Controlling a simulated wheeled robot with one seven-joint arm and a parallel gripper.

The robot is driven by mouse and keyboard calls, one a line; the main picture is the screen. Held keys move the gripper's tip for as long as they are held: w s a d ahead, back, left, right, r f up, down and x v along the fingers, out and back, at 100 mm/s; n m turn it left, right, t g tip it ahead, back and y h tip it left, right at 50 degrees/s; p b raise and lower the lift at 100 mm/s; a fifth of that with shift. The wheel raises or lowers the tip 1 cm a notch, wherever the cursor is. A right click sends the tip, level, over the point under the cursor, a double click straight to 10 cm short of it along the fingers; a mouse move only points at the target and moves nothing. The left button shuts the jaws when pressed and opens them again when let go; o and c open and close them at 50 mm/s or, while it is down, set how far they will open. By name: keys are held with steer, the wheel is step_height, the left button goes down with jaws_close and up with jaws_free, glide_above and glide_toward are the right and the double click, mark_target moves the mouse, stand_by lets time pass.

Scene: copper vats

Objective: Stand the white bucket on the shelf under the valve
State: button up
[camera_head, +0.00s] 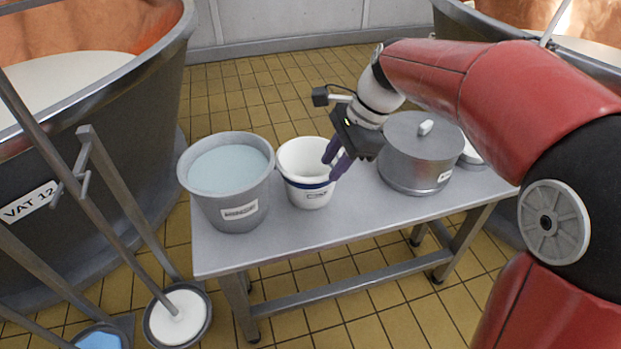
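The white bucket (306,190) stands upright on a steel table, between a grey bucket and a lidded metal pot. My gripper (336,161) is at the bucket's right rim, pointing down and left. Its dark purple fingers overlap the rim; one seems to be on the inner side and one on the outer side. Whether they press on the rim I cannot tell. I cannot make out the valve or the shelf under it in this view.
The steel table (290,232) also holds a grey bucket (226,207) of pale blue liquid and a lidded pot (414,165). Large vats stand left (95,140) and right. Long-handled tools lean at left, near a round pan (178,316) on the tiled floor.

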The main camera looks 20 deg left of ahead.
mark_target(318, 191)
steer(key=x, duration=0.7)
steer(key=shift+a, duration=0.15)
steer(key=shift+c, duration=0.4)
jaws_close()
